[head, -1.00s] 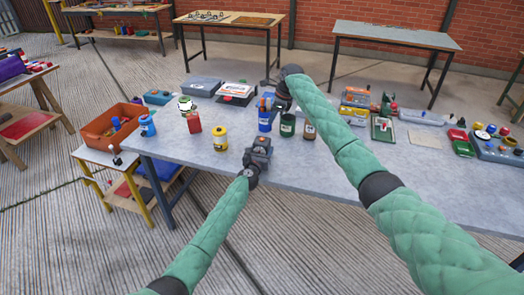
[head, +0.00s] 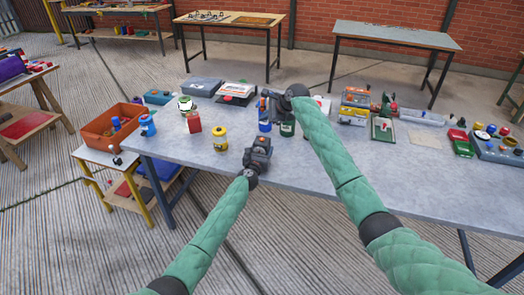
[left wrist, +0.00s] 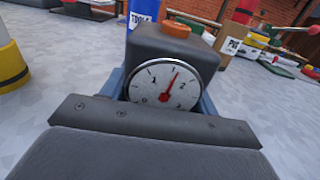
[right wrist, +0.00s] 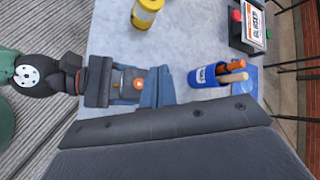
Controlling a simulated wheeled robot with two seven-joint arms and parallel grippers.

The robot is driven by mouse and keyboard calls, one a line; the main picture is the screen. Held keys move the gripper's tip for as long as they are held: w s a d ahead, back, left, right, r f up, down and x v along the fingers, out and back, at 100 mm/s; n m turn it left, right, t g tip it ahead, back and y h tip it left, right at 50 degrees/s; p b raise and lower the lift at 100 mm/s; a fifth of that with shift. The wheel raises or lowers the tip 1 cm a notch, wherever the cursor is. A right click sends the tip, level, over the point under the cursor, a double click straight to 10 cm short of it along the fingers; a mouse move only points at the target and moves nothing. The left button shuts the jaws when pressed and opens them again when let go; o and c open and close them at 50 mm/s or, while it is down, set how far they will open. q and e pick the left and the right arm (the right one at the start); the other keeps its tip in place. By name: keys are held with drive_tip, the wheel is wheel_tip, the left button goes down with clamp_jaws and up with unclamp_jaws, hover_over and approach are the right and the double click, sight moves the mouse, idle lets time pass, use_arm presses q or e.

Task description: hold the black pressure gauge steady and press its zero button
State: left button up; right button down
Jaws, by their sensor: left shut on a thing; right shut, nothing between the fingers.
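The black pressure gauge (head: 262,147) stands at the table's front edge, with an orange button (head: 263,139) on top. In the left wrist view its white dial (left wrist: 165,86) with a red needle faces me, and the orange button (left wrist: 177,29) sits above it. My left gripper (head: 258,156) is shut on the gauge's body. My right gripper (head: 266,104) is shut and empty, above and beyond the gauge near the blue tool cup. In the right wrist view the gauge's orange button (right wrist: 139,84) is uncovered, and the right fingers are apart from it.
A yellow can (head: 220,139) and a red can (head: 194,122) stand to the left.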

sight(264, 141)
drive_tip(key=shift+f, duration=3.85)
drive_tip(key=shift+f, duration=0.15)
drive_tip(key=shift+f, duration=0.25)
drive_tip(key=shift+r, duration=0.45)
drive_tip(key=shift+r, duration=0.1)
wheel_tip(264, 141, up, 6)
drive_tip(key=shift+f, duration=0.1)
